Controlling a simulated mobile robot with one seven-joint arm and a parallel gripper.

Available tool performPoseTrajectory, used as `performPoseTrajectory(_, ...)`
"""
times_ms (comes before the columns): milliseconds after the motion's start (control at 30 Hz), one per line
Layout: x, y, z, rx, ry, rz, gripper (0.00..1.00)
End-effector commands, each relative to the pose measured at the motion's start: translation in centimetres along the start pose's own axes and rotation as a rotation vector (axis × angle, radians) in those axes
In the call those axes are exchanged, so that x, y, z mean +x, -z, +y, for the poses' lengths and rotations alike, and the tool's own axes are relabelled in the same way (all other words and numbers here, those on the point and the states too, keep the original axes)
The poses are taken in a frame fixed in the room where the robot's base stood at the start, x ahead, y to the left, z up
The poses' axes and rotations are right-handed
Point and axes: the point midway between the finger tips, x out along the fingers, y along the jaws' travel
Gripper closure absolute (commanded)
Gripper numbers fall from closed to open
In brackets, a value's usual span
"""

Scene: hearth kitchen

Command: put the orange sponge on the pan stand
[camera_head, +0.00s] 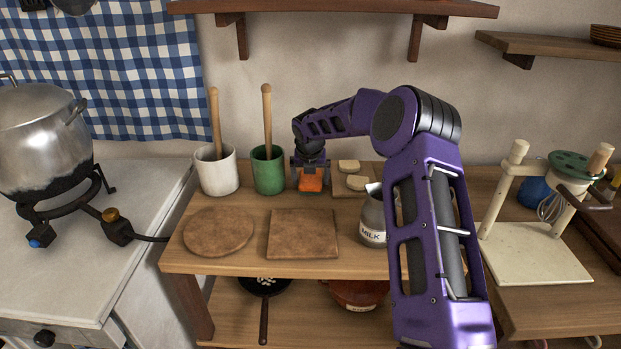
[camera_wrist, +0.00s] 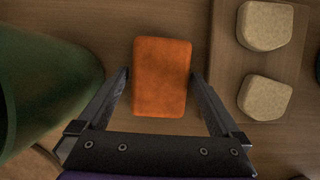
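The orange sponge (camera_head: 311,181) lies on the wooden counter, just right of the green crock; it also shows in the wrist view (camera_wrist: 162,77). My gripper (camera_head: 310,164) is over the sponge, pointing down. In the wrist view its fingers (camera_wrist: 159,75) are spread, one on each side of the sponge, with a narrow gap at the left; contact at the right is unclear. No thing is plainly recognisable as the pan stand. A round brown board (camera_head: 218,232) and a square brown board (camera_head: 302,234) lie bare at the counter's front.
The green crock (camera_head: 268,172) and white crock (camera_head: 217,173) hold upright wooden handles. A small board (camera_wrist: 285,60) with pale pieces lies close right of the sponge. A milk jug (camera_head: 373,222) stands by my arm. A pot (camera_head: 42,138) sits on a burner at left.

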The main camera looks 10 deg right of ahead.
Motion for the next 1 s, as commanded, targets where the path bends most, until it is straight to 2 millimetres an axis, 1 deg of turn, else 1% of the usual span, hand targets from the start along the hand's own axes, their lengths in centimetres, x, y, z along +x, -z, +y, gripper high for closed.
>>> performPoseTrajectory(167, -0.2, -0.1, 0.0, 0.0, 0.0, -0.001, 0.0)
performPoseTrajectory(267, -1.1, -0.2, 0.0, 0.0, 0.0, -0.002, 0.0)
performPoseTrajectory(367, -2.8, -0.2, -0.1, -0.001, 0.001, -0.003, 0.0)
performPoseTrajectory(600, -8.0, -0.2, -0.1, 0.0, 0.001, -0.003, 0.0)
performPoseTrajectory(700, -9.8, -0.2, -0.1, 0.0, 0.0, -0.003, 0.0)
performPoseTrajectory(833, -11.4, -0.1, -0.1, 0.001, 0.0, -0.001, 0.0)
performPoseTrajectory(1000, -12.2, -0.1, 0.0, 0.0, 0.0, 0.0, 0.0)
